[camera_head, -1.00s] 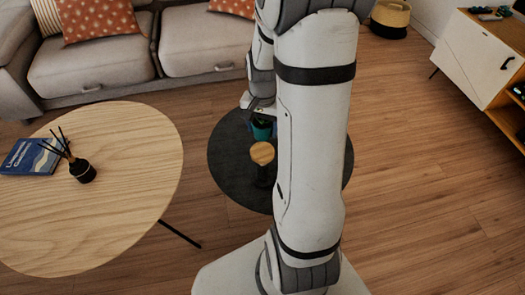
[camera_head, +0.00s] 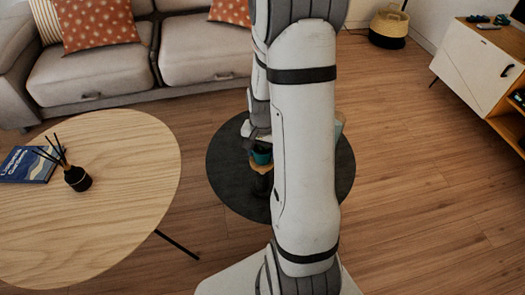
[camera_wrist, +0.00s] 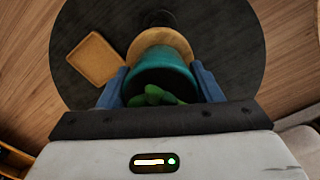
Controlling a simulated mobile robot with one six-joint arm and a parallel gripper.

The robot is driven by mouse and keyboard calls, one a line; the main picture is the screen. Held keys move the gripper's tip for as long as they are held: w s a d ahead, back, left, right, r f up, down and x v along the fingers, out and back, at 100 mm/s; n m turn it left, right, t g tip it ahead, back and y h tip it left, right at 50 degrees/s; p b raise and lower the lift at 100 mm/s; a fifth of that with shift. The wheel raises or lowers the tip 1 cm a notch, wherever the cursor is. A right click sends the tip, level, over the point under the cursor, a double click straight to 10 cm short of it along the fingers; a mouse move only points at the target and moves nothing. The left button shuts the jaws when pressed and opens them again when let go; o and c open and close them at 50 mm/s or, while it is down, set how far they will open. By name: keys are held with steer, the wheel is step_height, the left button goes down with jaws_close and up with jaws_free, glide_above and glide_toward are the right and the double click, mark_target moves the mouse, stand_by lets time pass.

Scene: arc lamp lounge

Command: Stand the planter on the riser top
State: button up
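The planter, a teal pot with a green plant, is between my gripper's (camera_wrist: 162,88) blue fingers in the wrist view. The fingers press on its two sides, and the pot (camera_wrist: 158,62) looks upright. In the head view the planter (camera_head: 262,155) shows just left of my arm, directly over the riser. The riser has a round wooden top (camera_wrist: 160,38) on a black stem; in the head view the top (camera_head: 258,168) is partly covered by the planter. I cannot tell if the pot's base touches the riser top.
The riser stands on a dark round table (camera_head: 226,175). A square wooden tray (camera_wrist: 97,58) lies on it beside the riser. An oval wooden table (camera_head: 110,215) with a blue book (camera_head: 28,166) and a reed diffuser (camera_head: 77,178) is at left. A sofa (camera_head: 95,70) stands behind.

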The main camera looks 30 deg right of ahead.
steer(key=o, duration=0.4)
steer(key=shift+r, duration=0.1)
step_height(320, 180, up, 11)
steer(key=p, duration=0.3)
steer(key=shift+r, duration=0.1)
steer(key=shift+s+a+r+p, duration=0.1)
steer(key=shift+a+r+p, duration=0.15)
steer(key=shift+r, duration=0.4)
steer(key=s+a+r+n, duration=0.3)
steer(key=s+a, duration=0.1)
steer(key=s+a+r+n+t, duration=0.1)
steer(key=s+a+r+n, duration=0.1)
steer(key=s+a+n, duration=0.1)
steer(key=s+a+r+n, duration=0.3)
steer(key=s+a, duration=0.1)
steer(key=s, duration=0.1)
steer(key=shift+a+r+t, duration=0.3)
steer(key=shift+a+r, duration=0.05)
